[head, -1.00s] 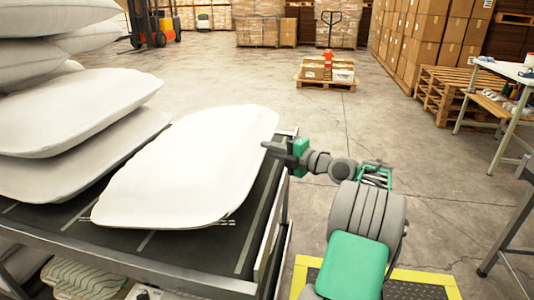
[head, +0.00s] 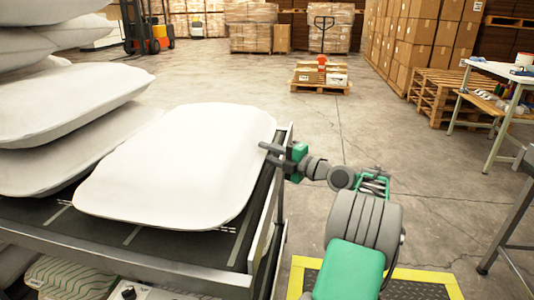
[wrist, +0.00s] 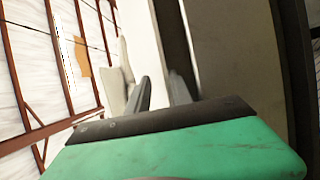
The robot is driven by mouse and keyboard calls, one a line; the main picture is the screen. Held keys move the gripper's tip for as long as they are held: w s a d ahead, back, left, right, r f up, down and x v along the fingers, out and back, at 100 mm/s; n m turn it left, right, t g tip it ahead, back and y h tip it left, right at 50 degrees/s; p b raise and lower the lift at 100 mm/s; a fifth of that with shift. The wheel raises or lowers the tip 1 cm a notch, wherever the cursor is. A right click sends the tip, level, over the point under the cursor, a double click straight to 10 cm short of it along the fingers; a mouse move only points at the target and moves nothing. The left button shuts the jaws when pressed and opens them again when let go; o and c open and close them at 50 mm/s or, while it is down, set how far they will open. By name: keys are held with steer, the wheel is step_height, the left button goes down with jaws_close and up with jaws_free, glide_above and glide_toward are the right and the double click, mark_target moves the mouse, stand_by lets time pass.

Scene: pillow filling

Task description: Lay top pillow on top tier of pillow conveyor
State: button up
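A white pillow (head: 180,168) lies flat on the dark top tier of the pillow conveyor (head: 135,236), close to its right rail. My gripper (head: 267,153) is just beyond the pillow's right edge, at the rail. Its two fingers are spread with nothing visible between them; the wrist view also shows the gripper's fingers (wrist: 160,77) apart. Whether a finger touches the pillow's edge or the rail, I cannot tell. A pale surface, possibly the pillow, shows beyond the fingers in the wrist view.
A stack of several white pillows (head: 70,100) stands left of the lone pillow, nearly touching it. Patterned items (head: 75,280) lie on a lower level. A worktable (head: 500,75) and wooden pallets (head: 440,95) stand at the right. The concrete floor (head: 400,175) between is open.

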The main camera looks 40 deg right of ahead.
steer(key=o, duration=0.7)
steer(key=shift+o, duration=0.6)
steer(key=shift+f, duration=0.15)
steer(key=shift+f, duration=0.1)
